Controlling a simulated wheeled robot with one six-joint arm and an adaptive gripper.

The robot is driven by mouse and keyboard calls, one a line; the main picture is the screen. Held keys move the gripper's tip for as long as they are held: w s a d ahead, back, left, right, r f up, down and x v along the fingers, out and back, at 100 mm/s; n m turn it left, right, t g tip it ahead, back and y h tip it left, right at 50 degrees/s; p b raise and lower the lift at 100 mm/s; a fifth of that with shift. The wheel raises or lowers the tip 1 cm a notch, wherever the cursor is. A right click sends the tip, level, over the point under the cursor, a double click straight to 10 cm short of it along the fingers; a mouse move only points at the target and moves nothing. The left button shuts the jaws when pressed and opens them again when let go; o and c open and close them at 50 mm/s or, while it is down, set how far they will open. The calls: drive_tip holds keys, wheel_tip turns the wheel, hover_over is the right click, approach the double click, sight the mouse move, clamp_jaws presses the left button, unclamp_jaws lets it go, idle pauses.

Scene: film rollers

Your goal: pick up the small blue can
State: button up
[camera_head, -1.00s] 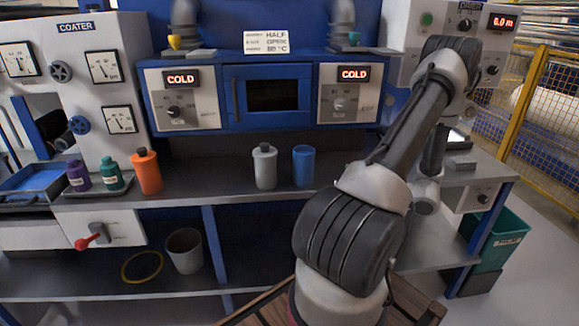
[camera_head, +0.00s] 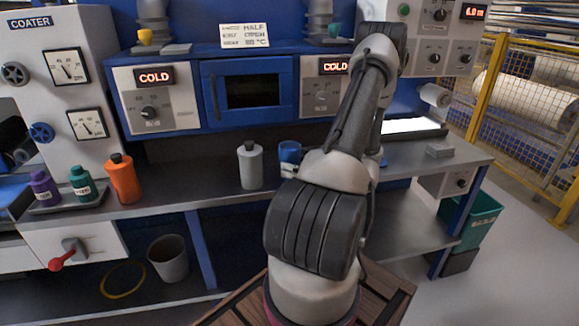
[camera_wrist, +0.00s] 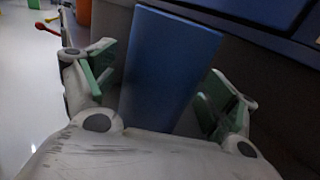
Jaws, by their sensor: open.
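The small blue can (camera_head: 289,157) stands on the grey counter, just right of a grey bottle, with its right side partly covered by my arm in the head view. In the wrist view a large blue shape, which looks like the can (camera_wrist: 170,65), stands between the fingers of my gripper (camera_wrist: 157,88). The fingers, with green pads, are spread apart on either side of it. I cannot tell whether either pad touches it. In the head view my gripper is mostly hidden behind my arm.
The grey bottle (camera_head: 250,166) stands close on the left of the can. An orange bottle (camera_head: 123,179) and smaller teal (camera_head: 82,184) and purple (camera_head: 44,188) bottles are farther left. The blue oven front (camera_head: 252,92) rises behind. The counter (camera_head: 200,195) is clear between the orange and grey bottles.

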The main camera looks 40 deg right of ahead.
drive_tip(key=c, duration=1.4)
wheel_tip(320, 180, up, 10)
drive_tip(key=shift+r, duration=0.1)
